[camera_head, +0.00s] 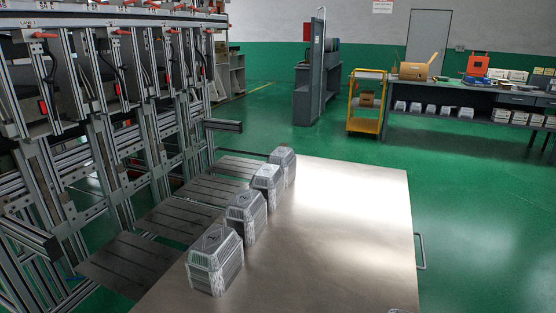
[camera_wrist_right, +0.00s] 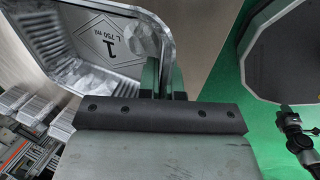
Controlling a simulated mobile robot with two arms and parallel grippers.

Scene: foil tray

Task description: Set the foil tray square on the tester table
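A foil tray (camera_wrist_right: 110,45) fills the upper left of the right wrist view, with its inside, a printed diamond and "1 L 750 ml" showing. It looks tilted in that view. My right gripper (camera_wrist_right: 164,82) has its two dark fingers on either side of the tray's wall and appears shut on it. The head view shows neither gripper; only a small piece of something grey enters at its bottom edge. Dark slatted plates (camera_head: 128,262) lie in a row before the lane frames at left; I cannot tell which surface is the tester table.
A bare steel table (camera_head: 330,235) spans the centre and right of the head view. Several upside-down foil stacks (camera_head: 216,262) line its left edge. A metal lane rig (camera_head: 110,130) stands at left. A yellow cart (camera_head: 366,102) and a workbench (camera_head: 450,92) stand behind.

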